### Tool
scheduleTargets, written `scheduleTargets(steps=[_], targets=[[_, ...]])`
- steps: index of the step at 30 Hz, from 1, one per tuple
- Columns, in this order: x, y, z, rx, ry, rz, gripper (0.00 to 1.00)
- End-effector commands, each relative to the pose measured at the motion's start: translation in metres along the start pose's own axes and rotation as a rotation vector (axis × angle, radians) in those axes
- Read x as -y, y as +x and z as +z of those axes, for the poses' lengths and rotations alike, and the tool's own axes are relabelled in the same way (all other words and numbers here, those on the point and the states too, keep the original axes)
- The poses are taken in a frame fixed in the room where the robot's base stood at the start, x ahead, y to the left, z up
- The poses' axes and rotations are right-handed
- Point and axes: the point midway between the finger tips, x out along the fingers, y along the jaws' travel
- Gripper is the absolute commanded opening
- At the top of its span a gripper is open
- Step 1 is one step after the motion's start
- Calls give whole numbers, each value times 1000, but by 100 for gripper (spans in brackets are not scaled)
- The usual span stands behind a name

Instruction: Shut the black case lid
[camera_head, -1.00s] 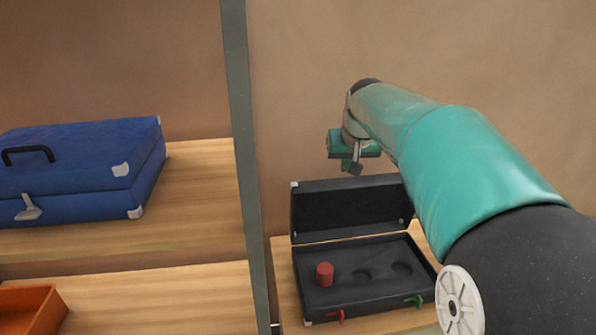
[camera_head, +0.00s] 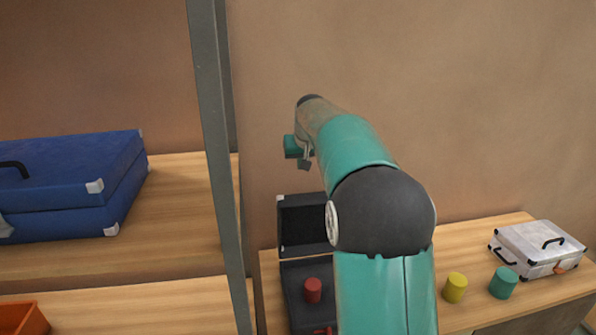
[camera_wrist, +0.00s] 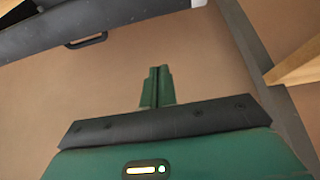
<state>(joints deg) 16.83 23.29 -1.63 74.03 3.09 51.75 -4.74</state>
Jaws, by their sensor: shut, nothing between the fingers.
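The black case (camera_head: 293,289) stands open on the wooden shelf, with its lid (camera_head: 302,221) raised upright at the back. A red cylinder (camera_head: 313,290) is in the left part of its tray. My arm hides the case's right side. My gripper (camera_wrist: 157,86) is shut and empty; in the head view its end (camera_head: 303,160) is above and behind the lid, apart from it. The wrist view shows a dark lid edge with a handle (camera_wrist: 88,41) at the top left, away from the fingertips.
A grey post (camera_head: 214,150) stands left of the case. A blue case (camera_head: 75,185) and an orange bin (camera_head: 22,318) are on shelves beyond it. A yellow cylinder (camera_head: 455,288), a teal cylinder (camera_head: 503,283) and a silver case (camera_head: 537,247) are at the right.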

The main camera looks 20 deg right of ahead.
Motion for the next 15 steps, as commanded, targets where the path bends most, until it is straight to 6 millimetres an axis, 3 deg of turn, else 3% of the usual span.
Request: scheduleTargets(steps=[15], targets=[[0,89,0,3,0,-1,0]])
